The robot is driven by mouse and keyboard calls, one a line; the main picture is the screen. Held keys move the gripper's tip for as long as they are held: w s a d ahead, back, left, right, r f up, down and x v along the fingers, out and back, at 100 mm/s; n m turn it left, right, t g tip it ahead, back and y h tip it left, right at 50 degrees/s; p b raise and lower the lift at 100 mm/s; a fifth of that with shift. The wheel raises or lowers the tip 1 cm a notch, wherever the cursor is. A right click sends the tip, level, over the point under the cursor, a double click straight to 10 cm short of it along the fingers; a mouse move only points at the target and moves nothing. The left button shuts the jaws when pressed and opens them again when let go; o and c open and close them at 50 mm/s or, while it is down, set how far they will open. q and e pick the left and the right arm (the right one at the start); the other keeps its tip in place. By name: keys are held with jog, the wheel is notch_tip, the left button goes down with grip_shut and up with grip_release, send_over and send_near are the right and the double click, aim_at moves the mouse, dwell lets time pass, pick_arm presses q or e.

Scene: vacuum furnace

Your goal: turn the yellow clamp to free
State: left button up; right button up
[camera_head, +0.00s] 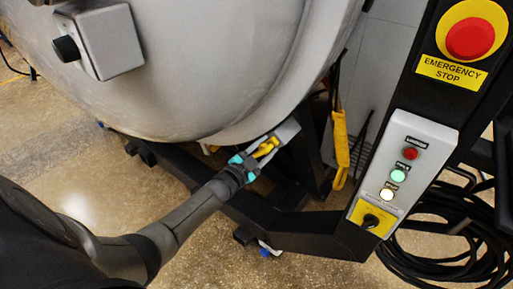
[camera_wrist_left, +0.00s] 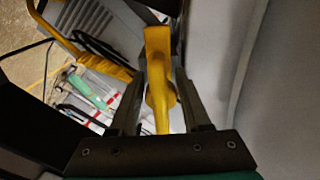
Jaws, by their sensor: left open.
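The yellow clamp (camera_head: 266,147) sits at the lower rim of the big grey furnace drum (camera_head: 200,80), next to a grey bracket. In the left wrist view the yellow clamp (camera_wrist_left: 158,75) stands upright in the middle, between the two fingers. My left gripper (camera_head: 257,158) reaches in from the left at the clamp. Its fingers (camera_wrist_left: 160,110) are open, one on each side of the clamp; whether either touches it I cannot tell. Part of the clamp is hidden behind the gripper in the head view. My right gripper is not in view.
A control panel (camera_head: 402,165) with lamps and a yellow switch stands at the right, below an emergency stop button (camera_head: 470,38). A yellow strap-like part (camera_head: 341,148) hangs behind the dark frame (camera_head: 290,225). Black cables (camera_head: 455,240) coil at the lower right. A grey box with a black knob (camera_head: 100,42) is on the drum.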

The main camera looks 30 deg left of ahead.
aim_at(257, 156)
pick_arm(q)
jog(key=s+p, duration=0.1)
jog(key=s, duration=0.1)
jog(key=s+p, duration=0.1)
jog(key=s, duration=0.1)
jog(key=s+p, duration=0.1)
jog(key=s, duration=0.1)
jog(key=shift+s+a, duration=0.25)
jog(key=shift+s, duration=0.15)
jog(key=s+p, duration=0.2)
jog(key=s, duration=0.6)
jog(key=shift+s+a, duration=0.15)
jog(key=shift+a, duration=0.2)
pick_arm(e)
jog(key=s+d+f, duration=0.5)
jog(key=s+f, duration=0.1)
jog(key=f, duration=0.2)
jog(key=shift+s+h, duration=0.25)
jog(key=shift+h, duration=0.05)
